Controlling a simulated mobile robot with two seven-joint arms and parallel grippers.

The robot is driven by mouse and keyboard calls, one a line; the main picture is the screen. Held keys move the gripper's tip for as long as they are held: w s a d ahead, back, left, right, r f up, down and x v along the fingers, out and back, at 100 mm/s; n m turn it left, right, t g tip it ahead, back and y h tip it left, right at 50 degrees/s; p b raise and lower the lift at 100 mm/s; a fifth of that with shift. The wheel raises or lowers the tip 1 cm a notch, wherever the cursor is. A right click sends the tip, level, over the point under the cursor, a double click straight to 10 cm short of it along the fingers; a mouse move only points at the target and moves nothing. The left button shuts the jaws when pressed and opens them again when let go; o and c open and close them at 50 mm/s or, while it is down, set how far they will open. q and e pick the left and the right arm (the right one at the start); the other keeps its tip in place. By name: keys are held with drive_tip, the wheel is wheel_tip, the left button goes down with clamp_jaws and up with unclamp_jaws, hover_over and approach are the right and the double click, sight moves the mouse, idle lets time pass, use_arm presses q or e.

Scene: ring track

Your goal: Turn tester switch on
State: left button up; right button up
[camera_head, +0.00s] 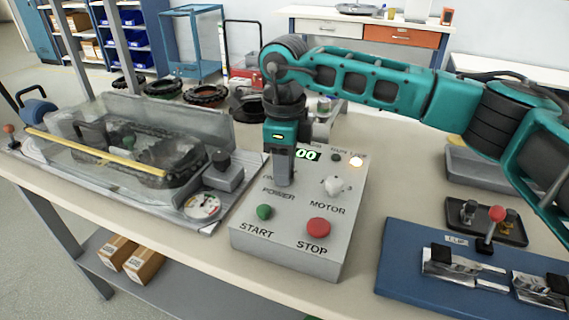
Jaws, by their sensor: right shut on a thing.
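The tester control box (287,240) stands on the bench in the middle of the view. My right gripper (282,182) points down onto the panel just above the POWER label. It is shut there and its fingers hide the power switch, so I cannot see the switch's position. My left gripper is not in view.
A clear-covered track tester (150,135) with a gauge (202,205) stands at left. Black rings (205,95) lie at the back.

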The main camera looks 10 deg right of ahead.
drive_tip(key=o, duration=1)
drive_tip(key=shift+o, duration=0.2)
drive_tip(key=shift+r, duration=0.15)
wheel_tip(320, 180, up, 13)
drive_tip(key=p, duration=0.1)
drive_tip(key=shift+p, duration=0.3)
